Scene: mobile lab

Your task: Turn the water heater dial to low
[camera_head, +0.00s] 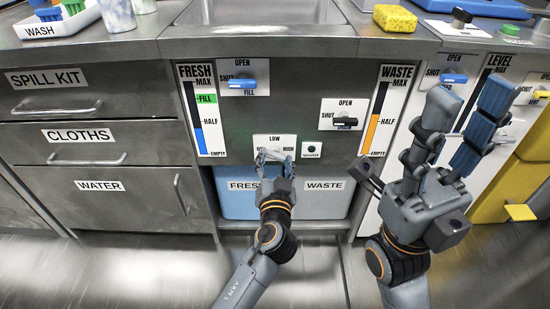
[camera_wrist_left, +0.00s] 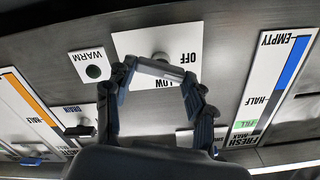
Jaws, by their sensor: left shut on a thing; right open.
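The water heater dial plate (camera_head: 274,140) is white, on the grey cabinet front, with LOW at the top and HIGH at the right. My left gripper (camera_head: 270,156) is at this plate and covers its lower middle. In the left wrist view the plate (camera_wrist_left: 188,38) appears upside down, with OFF and LOW readable. There my left gripper (camera_wrist_left: 160,85) is shut on the dial (camera_wrist_left: 160,69), its fingers at either end of a light grey bar. Which label the dial points to cannot be told. My right gripper (camera_head: 461,125) is open and empty, raised in front of the waste side.
A WARM indicator (camera_head: 311,150) is right of the plate. Fresh (camera_head: 243,77) and waste (camera_head: 345,121) valve handles stick out above. FRESH (camera_head: 203,110) and WASTE (camera_head: 384,110) gauges flank the panel. Drawers are at left.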

